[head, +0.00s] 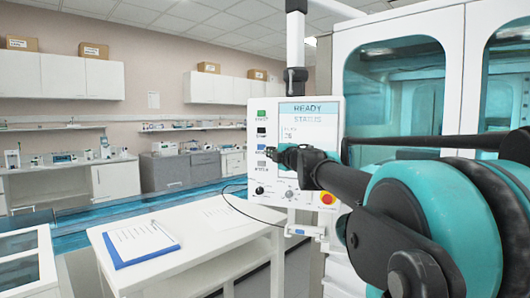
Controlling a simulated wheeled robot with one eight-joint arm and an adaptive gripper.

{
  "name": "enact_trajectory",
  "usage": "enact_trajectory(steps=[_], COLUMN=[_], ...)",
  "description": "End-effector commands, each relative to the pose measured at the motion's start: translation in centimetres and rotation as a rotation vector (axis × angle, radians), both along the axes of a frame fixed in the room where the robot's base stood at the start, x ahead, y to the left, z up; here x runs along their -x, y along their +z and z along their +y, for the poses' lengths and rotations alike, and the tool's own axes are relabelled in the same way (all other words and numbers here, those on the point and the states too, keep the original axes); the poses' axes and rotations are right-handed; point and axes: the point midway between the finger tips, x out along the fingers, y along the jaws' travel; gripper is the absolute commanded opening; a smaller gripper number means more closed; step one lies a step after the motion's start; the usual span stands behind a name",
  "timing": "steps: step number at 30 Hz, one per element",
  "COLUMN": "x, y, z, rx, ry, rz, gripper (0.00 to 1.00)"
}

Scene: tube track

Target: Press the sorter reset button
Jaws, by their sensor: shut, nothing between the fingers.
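The white control panel (335,118) hangs on a post, with a lit screen reading READY and STATUS. A column of buttons runs down its left side: a green button (262,116), a black one (262,132), a blue one (261,147) and a pale one (262,165). Their small labels are too blurred to read, so I cannot tell which is the sorter reset button. My gripper (270,153) is shut and empty, in front of the panel, its tips overlapping the blue button's right side in the picture. I cannot tell whether it touches.
A red emergency-stop knob (327,198) and small dials (290,194) sit low on the panel. A white table (215,242) with a clipboard (138,242) stands at lower left. A glass-windowed cabinet (400,95) is behind my arm at right.

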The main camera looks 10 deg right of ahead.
Motion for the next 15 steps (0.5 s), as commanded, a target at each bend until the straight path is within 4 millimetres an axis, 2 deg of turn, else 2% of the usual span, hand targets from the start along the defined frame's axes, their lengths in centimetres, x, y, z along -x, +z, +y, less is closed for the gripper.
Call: enact_trajectory(steps=[6, 15], x=[1.4, 1.6], y=[0.0, 0.0], z=[-0.4, -0.4], rx=[0.000, 0.000], ry=[0.000, 0.001], rz=[0.000, 0.000], gripper=[0.00, 0.00])
